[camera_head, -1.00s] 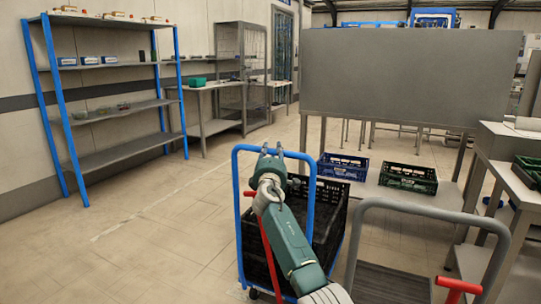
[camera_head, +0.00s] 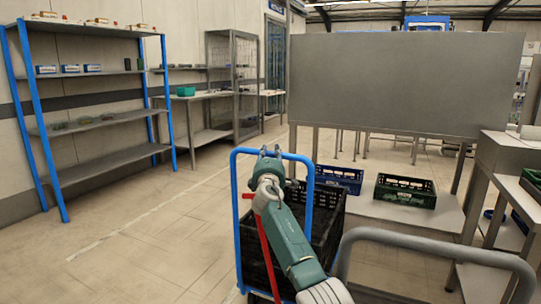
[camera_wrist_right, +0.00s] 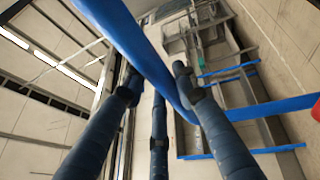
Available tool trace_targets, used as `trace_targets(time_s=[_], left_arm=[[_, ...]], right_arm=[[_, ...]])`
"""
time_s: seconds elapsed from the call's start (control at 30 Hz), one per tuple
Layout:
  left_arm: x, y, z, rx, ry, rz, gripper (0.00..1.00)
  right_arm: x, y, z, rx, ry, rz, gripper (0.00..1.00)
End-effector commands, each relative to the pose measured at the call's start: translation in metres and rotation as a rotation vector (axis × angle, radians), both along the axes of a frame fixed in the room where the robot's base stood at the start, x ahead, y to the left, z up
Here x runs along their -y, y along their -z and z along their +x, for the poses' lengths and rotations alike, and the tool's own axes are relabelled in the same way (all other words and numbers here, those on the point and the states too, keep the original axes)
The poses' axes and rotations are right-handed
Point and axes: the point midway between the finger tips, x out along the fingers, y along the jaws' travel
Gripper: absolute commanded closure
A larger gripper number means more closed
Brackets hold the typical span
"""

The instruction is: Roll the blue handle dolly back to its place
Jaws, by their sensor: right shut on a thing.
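The blue handle dolly stands upright on the floor at the lower middle of the head view. Its blue tube handle (camera_head: 237,212) rises in front of a black crate (camera_head: 331,200) that it carries. My right gripper (camera_head: 270,153) is shut on the top bar of the handle, and my arm hides part of the dolly. In the right wrist view the blue handle bar (camera_wrist_right: 140,50) runs between the dark fingers of my right gripper (camera_wrist_right: 158,88). My left gripper is not in view.
A grey-handled trolley (camera_head: 440,240) stands close on the right. A grey table (camera_head: 395,212) behind it holds a blue crate (camera_head: 338,180) and a green-black crate (camera_head: 405,190). A blue-post shelf (camera_head: 95,122) stands at left. Floor (camera_head: 150,240) left of the dolly is clear.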

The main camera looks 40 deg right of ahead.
Motion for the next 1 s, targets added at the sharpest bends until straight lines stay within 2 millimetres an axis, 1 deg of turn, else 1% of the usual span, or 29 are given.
trace_targets(time_s=[0.03,0.33,0.37,0.43,0.47,0.8,1.0], left_arm=[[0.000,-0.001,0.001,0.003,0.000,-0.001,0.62],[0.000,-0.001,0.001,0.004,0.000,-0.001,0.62],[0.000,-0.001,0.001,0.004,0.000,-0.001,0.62],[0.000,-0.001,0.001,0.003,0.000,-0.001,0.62],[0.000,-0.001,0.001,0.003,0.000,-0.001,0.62],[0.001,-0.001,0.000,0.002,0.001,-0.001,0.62],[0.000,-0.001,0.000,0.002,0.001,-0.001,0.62]], right_arm=[[0.003,-0.001,-0.001,-0.002,0.005,-0.003,1.00],[0.004,-0.004,-0.002,0.001,0.005,-0.005,1.00],[0.004,-0.004,-0.002,0.001,0.005,-0.005,0.68],[0.004,-0.004,-0.002,0.002,0.005,-0.005,0.54],[0.004,-0.004,-0.002,0.001,0.004,-0.005,0.52],[0.000,-0.002,-0.002,0.002,0.001,-0.004,0.52],[-0.012,0.001,-0.014,0.004,0.001,-0.005,0.52]])
